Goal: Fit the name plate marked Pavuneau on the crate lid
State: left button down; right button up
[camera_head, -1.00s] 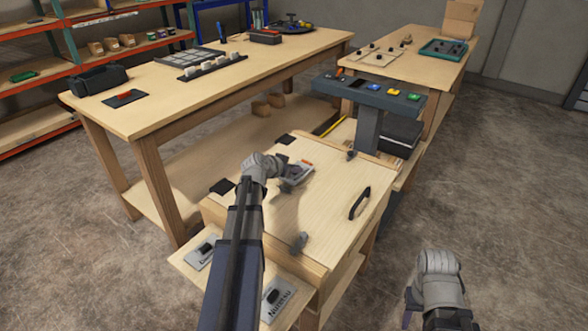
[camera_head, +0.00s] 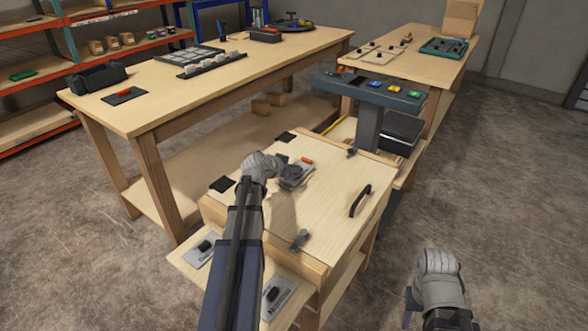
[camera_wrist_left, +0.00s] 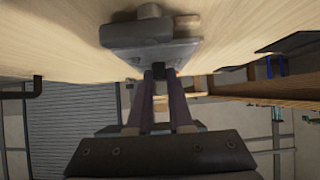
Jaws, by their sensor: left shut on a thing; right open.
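The crate lid (camera_head: 325,205) is pale wood, with a black handle (camera_head: 360,201) at its right. My left gripper (camera_head: 287,180) is over the lid's far left part, shut on a grey plate (camera_head: 299,174). In the left wrist view my two fingers (camera_wrist_left: 158,74) are closed at a dark knob on this grey plate (camera_wrist_left: 150,36), close to the wood. I cannot read its marking or tell whether it touches the lid. Two grey plates with black knobs lie on the front ledge, one left (camera_head: 203,248) and one right (camera_head: 277,295). My right gripper (camera_head: 410,305) is open at lower right, away from the crate.
A small orange-red piece (camera_head: 307,160) shows beside the held plate. Dark pads (camera_head: 222,184) lie at the lid's left edge, and a grey clamp-like part (camera_head: 300,239) is at its front. A console with coloured buttons (camera_head: 372,90) stands behind. The lid's middle is clear.

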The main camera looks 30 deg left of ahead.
pick_arm(q)
jog(key=shift+f+b, duration=0.45)
jog(key=shift+f, duration=0.05)
dwell(0.3)
jog(key=c, duration=0.7)
grip_release()
jog(key=shift+c, duration=0.2)
jog(key=p+v, duration=0.4)
jog(key=v, duration=0.3)
jog(key=shift+s+r, duration=0.1)
jog(key=shift+r, duration=0.1)
jog(key=shift+s+r, duration=0.1)
jog(key=shift+s, duration=0.2)
